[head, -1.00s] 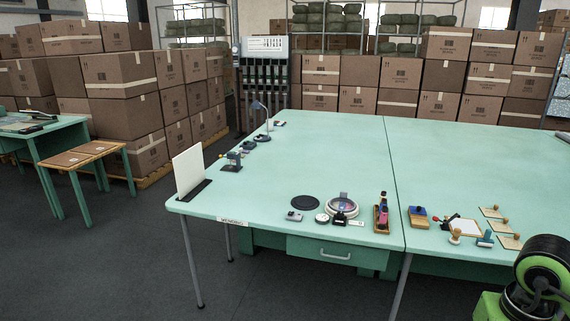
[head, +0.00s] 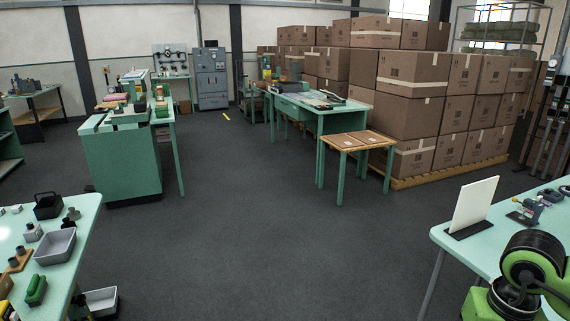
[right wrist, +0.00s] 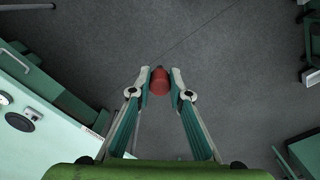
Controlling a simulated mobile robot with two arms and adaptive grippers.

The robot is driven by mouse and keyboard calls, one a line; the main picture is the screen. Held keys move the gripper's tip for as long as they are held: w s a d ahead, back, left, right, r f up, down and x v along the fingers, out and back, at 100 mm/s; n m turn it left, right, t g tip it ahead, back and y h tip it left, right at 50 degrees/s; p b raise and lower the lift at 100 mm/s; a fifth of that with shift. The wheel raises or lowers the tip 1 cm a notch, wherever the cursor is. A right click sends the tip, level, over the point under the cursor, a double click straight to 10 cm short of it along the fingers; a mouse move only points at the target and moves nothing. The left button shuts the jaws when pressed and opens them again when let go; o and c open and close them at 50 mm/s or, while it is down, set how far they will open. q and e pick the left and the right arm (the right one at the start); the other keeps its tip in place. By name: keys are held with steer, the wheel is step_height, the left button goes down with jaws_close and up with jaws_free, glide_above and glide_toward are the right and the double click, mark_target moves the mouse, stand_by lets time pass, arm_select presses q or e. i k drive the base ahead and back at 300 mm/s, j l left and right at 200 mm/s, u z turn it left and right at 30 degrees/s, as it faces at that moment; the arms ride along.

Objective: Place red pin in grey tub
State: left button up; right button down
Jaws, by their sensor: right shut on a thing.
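My right gripper (right wrist: 160,72) shows in the right wrist view, its two fingers closed on a red pin (right wrist: 159,84). The pin is held up over dark grey floor, clear of any table. In the head view only a green and black part of my right arm shows at the lower right; the gripper and pin are out of that view. A grey tub (head: 55,247) sits on the mint table at the lower left, apart from my gripper. My left gripper is not in view.
The mint table (head: 88,222) at left also holds a black caddy (head: 48,206) and a green-handled item (head: 36,290). Another grey bin (head: 101,301) stands lower beside it. A mint table with a white panel (head: 473,207) is at right. Open floor lies between.

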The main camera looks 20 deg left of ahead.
mark_target(61, 251)
steer(key=i+j+u, duration=0.3)
steer(key=u, duration=0.15)
steer(key=i+j+u, duration=0.1)
steer(key=i+u, duration=1.15)
steer(key=i+l+u, duration=0.4)
steer(key=i, duration=0.2)
steer(key=i+l+u, duration=0.2)
steer(key=i+u, duration=0.25)
steer(key=i+l+u, duration=0.1)
steer(key=i+u, duration=0.15)
steer(key=u, duration=0.2)
steer(key=i+l+u, duration=0.2)
steer(key=u, duration=0.25)
steer(key=i+l+u, duration=0.2)
steer(key=u, duration=0.25)
steer(key=i+l+u, duration=0.15)
steer(key=l+u, duration=0.25)
